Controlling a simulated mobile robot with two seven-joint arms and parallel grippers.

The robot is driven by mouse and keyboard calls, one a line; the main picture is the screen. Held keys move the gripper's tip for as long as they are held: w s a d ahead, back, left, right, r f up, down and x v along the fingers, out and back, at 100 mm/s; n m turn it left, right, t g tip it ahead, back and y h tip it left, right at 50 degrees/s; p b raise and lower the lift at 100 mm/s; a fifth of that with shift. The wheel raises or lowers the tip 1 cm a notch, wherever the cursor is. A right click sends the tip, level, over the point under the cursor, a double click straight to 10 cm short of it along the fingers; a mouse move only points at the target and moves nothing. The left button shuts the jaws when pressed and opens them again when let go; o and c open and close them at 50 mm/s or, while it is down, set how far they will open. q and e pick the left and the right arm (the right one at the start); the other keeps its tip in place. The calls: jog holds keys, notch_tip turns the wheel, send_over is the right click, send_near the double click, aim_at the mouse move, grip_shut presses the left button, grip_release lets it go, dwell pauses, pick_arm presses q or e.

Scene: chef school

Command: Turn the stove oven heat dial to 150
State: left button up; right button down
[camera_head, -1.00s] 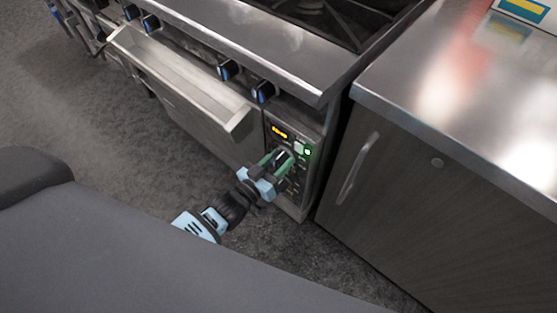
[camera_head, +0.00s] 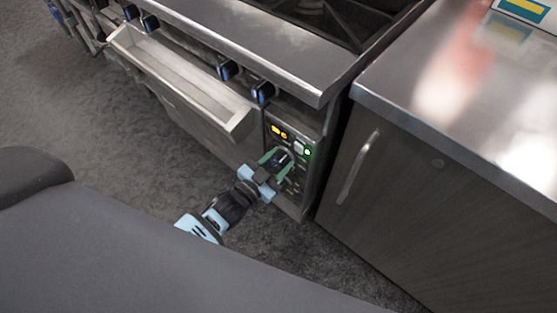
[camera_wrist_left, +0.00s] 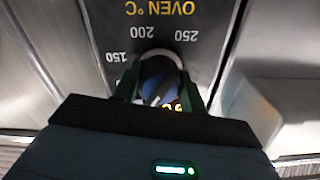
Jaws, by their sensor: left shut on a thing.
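The oven heat dial (camera_wrist_left: 158,75) is a dark round knob on the oven's control panel (camera_head: 290,185). In the left wrist view the panel lettering is upside down: "OVEN °C" with 150, 200 and 250 around the dial. My left gripper (camera_head: 281,159) reaches the panel at the stove's lower right front. Its two green fingers lie on either side of the dial and are shut on it; it also shows in the left wrist view (camera_wrist_left: 158,92). The dial's pointer and exact setting cannot be read clearly. My right gripper is not in view.
A row of blue and black stove knobs (camera_head: 262,92) lies above the panel. A long metal front piece (camera_head: 180,85) juts out left of it. A dark cabinet (camera_head: 430,210) with a steel top stands close on the right. The floor in front is clear.

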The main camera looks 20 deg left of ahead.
pick_arm(q)
jog(key=m, duration=0.3)
jog(key=shift+m, duration=0.4)
jog(key=m+b, duration=0.1)
jog(key=m, duration=0.3)
jog(key=shift+m, duration=0.3)
jog(key=m+b, duration=0.1)
jog(key=m, duration=0.4)
jog(key=shift+f+b, duration=0.1)
jog(key=shift+b, duration=0.3)
jog(key=shift+m+b, duration=0.4)
jog(key=shift+m, duration=0.9)
jog(key=o, duration=1)
jog(key=shift+c, duration=0.2)
jog(key=shift+s, duration=0.1)
